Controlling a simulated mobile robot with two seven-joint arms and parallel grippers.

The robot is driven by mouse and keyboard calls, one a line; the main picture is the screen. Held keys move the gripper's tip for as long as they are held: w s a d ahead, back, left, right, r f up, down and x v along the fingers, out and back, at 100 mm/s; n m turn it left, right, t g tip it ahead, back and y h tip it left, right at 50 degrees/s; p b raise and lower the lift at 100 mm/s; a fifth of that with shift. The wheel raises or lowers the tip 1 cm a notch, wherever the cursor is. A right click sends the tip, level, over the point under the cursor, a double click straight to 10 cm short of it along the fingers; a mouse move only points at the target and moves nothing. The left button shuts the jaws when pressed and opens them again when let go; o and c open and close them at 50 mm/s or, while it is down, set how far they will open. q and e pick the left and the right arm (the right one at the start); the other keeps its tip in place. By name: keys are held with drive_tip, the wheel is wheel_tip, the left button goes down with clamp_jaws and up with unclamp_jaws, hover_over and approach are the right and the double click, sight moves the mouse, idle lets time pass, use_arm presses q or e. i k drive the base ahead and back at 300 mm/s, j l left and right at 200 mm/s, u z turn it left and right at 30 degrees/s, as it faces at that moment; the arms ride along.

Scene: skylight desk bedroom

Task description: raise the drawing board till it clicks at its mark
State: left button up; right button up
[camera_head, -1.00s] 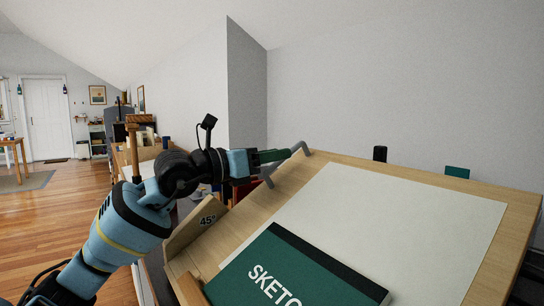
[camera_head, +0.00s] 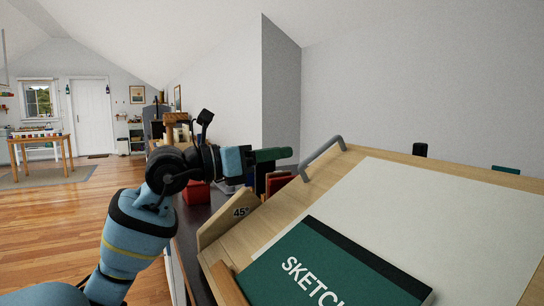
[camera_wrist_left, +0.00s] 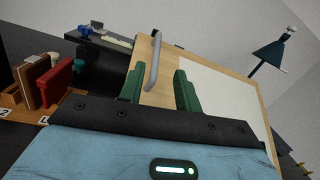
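The wooden drawing board (camera_head: 453,169) stands tilted, with a large pale sheet on it. A grey bar handle (camera_head: 322,158) is fixed at its left edge. A wooden side plate marked 45° (camera_head: 240,212) is beside the board's lower left. My left gripper (camera_head: 272,154) is left of the handle and apart from it. My right gripper is not in view.
A green sketch book (camera_head: 325,275) lies on the board's lower part. Red and tan upright things (camera_wrist_left: 58,85) stand left of the gripper in the wrist view. A dark lamp (camera_wrist_left: 272,50) is beyond the board. Open wooden floor (camera_head: 60,235) lies at the left.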

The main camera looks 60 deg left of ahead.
sight(474, 236)
drive_tip(key=k+j, duration=0.7)
drive_tip(key=k, duration=0.2)
